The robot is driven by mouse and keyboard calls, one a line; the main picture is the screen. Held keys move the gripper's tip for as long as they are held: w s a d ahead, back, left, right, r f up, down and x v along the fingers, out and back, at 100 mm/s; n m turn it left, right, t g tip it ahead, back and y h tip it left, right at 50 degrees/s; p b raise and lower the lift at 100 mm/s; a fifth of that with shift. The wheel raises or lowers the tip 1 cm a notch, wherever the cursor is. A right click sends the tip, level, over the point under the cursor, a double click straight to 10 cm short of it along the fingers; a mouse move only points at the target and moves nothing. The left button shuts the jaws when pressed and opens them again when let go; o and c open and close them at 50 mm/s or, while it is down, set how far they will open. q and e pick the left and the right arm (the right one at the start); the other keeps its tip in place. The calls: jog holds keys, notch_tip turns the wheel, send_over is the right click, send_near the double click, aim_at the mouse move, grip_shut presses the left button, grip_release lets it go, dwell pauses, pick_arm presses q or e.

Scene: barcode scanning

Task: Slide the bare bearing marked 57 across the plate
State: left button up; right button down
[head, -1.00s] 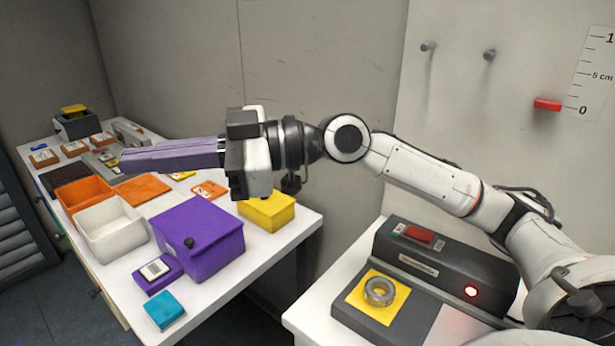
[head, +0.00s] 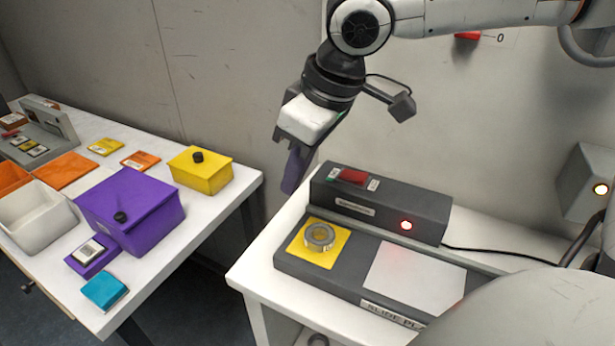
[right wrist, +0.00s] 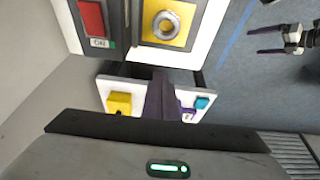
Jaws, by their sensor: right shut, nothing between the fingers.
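The bare bearing (head: 320,247), a grey metal ring, lies flat on a yellow square (head: 302,256) at the left end of the dark slide plate (head: 345,284). No marking can be read on it. It also shows at the top of the right wrist view (right wrist: 156,26). My right gripper (head: 290,184) points down, shut and empty, behind and left of the bearing, apart from it. Its purple fingers show together in the right wrist view (right wrist: 162,104). My left gripper (right wrist: 266,40) shows small at the top right there, its two fingers apart with nothing visible between them.
A pale square (head: 415,275) fills the plate's right part. The left table holds purple (head: 150,220) and yellow (head: 202,175) boxes.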

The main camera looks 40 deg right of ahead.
aim_at(320, 237)
jog(key=b+x, duration=0.1)
jog(key=x, duration=0.7)
jog(key=shift+f, duration=0.25)
jog(key=shift+s+d, duration=0.25)
jog(key=shift+s, duration=0.35)
jog(key=shift+s+d, duration=0.25)
jog(key=shift+s, duration=0.35)
jog(key=shift+s+d, duration=0.3)
jog(key=shift+s, duration=0.35)
